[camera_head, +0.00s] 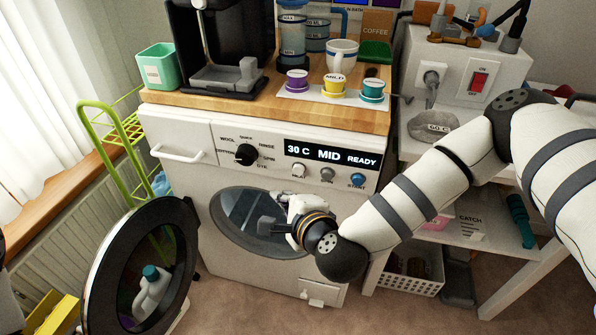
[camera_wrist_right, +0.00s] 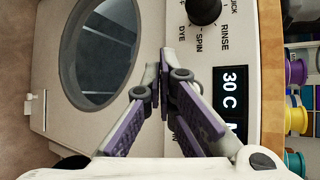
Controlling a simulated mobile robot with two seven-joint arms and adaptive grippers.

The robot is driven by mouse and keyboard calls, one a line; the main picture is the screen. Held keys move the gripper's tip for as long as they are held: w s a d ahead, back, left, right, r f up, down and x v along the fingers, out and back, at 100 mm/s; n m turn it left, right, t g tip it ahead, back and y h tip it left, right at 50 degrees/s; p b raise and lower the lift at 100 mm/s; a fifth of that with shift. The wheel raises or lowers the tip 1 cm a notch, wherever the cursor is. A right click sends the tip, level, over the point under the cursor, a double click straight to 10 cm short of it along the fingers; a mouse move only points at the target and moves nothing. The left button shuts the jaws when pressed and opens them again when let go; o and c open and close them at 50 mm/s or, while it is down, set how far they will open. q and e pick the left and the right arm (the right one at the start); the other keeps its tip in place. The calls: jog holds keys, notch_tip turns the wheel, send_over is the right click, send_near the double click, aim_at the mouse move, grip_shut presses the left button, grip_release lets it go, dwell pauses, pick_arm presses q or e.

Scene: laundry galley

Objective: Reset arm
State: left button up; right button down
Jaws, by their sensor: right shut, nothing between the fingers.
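My right arm (camera_head: 400,205) reaches in from the right in the head view. Its gripper (camera_head: 284,220) is in front of the washing machine (camera_head: 190,135), by the round opening (camera_head: 232,215). In the right wrist view the gripper (camera_wrist_right: 161,72) has its two fingers together with nothing between them. It points at the machine's front, between the round opening (camera_wrist_right: 100,50) and the control panel (camera_wrist_right: 232,55). My left gripper is not in view.
The round dark-rimmed door (camera_head: 184,280) stands open at the left, with a white bottle (camera_head: 152,292) showing through it. Coffee things and colored pods (camera_head: 334,84) stand on the wooden top (camera_head: 215,104). A white shelf unit (camera_head: 535,262) stands at the right, below my arm.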

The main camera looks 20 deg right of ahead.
jog(key=s+a+f+n+g+y, duration=0.15)
jog(key=s+f+n+g, duration=0.4)
jog(key=s, duration=0.55)
jog(key=s+a+f+n+g+y, duration=0.1)
jog(key=s+a+f+n+g, duration=0.15)
jog(key=s+f+n, duration=0.65)
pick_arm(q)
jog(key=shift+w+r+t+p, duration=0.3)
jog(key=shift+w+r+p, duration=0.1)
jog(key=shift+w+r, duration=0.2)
pick_arm(e)
jog(key=s+d+n+g+h, duration=0.2)
jog(key=s+d+g, duration=0.1)
jog(key=s+d, duration=0.4)
jog(key=s+d+n+g+h, duration=0.2)
jog(key=s+d, duration=0.4)
jog(key=s, duration=0.8)
jog(key=shift+s+d+f+n+g, duration=0.2)
jog(key=shift+s+d+n+g, duration=0.15)
jog(key=shift+n+g, duration=0.7)
jog(key=shift+w+m, duration=0.15)
jog(key=shift+m, duration=0.15)
